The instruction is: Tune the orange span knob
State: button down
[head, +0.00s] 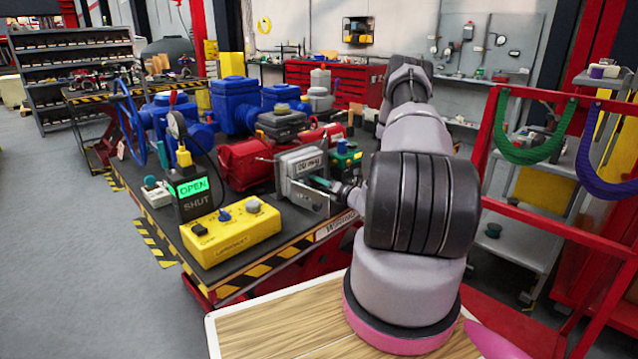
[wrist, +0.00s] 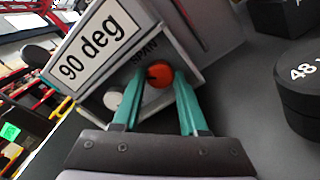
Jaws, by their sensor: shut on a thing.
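The orange span knob (wrist: 159,74) is on the grey actuator housing, just below the "SPAN" lettering in the wrist view. My gripper (wrist: 160,80) has its two teal fingers on either side of the knob, shut on it. In the head view my gripper (head: 322,183) reaches in from the right at the front of the grey housing (head: 302,163). The knob itself is hidden there. A "90 deg" label (wrist: 91,48) is on the housing.
A pale round knob (wrist: 113,98) sits close to my left finger. A black cylinder marked "48" (wrist: 303,80) stands to the right. In the head view a yellow box (head: 230,237) and an OPEN/SHUT indicator (head: 192,194) stand left on the bench, with the red actuator (head: 245,163) behind.

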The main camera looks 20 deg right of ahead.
jog(key=shift+d+f+m, duration=0.1)
jog(key=shift+m, duration=0.3)
jog(key=c, duration=0.7)
grip_release()
jog(key=v, duration=1.1)
